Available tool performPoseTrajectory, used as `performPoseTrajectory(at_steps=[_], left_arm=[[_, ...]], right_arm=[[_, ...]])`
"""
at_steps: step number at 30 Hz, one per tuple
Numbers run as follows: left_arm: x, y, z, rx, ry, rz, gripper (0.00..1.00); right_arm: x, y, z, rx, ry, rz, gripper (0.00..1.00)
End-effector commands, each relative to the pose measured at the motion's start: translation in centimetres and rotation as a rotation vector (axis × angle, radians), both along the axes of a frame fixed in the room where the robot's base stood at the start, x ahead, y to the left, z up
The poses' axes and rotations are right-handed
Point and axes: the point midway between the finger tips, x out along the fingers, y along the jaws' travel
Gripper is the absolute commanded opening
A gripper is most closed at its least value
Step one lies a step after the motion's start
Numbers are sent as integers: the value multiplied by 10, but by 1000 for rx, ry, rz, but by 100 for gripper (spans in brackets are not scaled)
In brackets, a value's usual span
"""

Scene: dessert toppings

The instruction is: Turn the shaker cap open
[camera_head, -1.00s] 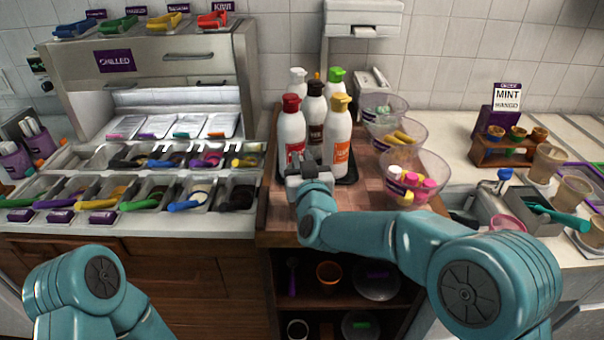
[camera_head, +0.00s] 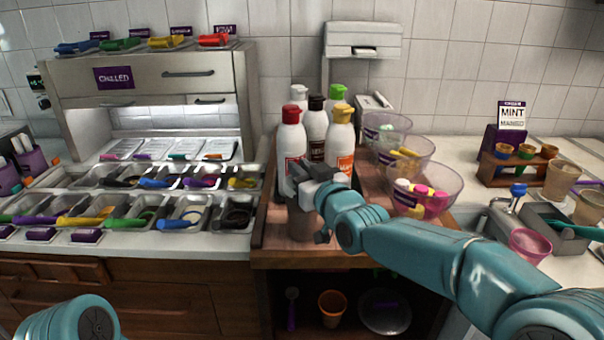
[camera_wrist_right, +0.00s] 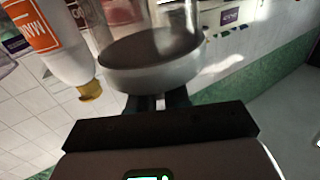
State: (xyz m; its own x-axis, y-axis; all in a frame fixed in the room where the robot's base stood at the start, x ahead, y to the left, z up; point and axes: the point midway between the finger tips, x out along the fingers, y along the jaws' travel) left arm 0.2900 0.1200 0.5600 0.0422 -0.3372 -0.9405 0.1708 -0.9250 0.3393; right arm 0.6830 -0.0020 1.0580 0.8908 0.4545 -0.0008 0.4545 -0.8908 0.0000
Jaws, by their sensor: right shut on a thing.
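The shaker shows in the right wrist view as a clear body (camera_wrist_right: 160,15) and a wide round grey cap (camera_wrist_right: 150,82), tilted in the picture. My right gripper (camera_wrist_right: 158,103) is shut on the side of the cap. In the head view my right gripper (camera_head: 312,192) is at the front of the wooden counter, in front of the sauce bottles. A dark, cup-like shape (camera_head: 290,220), which looks like the shaker, is just below it and partly hidden by the gripper. Only a link of my left arm shows at the bottom left; its gripper is out of view.
Several sauce bottles stand close behind the gripper, including a red-capped one (camera_head: 291,150) and a yellow-capped one (camera_head: 341,140). Bowls of toppings (camera_head: 425,190) stand to the right. Topping trays (camera_head: 205,213) lie to the left. The counter's front edge (camera_head: 340,256) is near.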

Motion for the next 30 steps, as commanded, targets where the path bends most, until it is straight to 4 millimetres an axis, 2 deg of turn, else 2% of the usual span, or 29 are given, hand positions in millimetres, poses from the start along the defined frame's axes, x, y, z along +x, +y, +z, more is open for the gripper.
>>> performPoseTrajectory(at_steps=[6,7,8,9,20,23,30], left_arm=[[0,0,0,0,0,0,0],[0,0,0,0,0,0,0],[0,0,0,0,0,0,0],[0,0,0,0,0,0,0],[0,0,-2,0,0,0,0],[0,0,-7,0,0,0,0],[0,0,-20,0,0,0,0]], right_arm=[[0,0,0,0,1,0,0],[0,0,0,0,0,0,26],[0,0,0,0,0,0,36],[0,0,0,0,0,0,38],[-6,-3,0,0,-1,-1,38],[-20,-10,-1,1,-2,-1,38],[-77,-39,-1,1,-2,-2,38]])
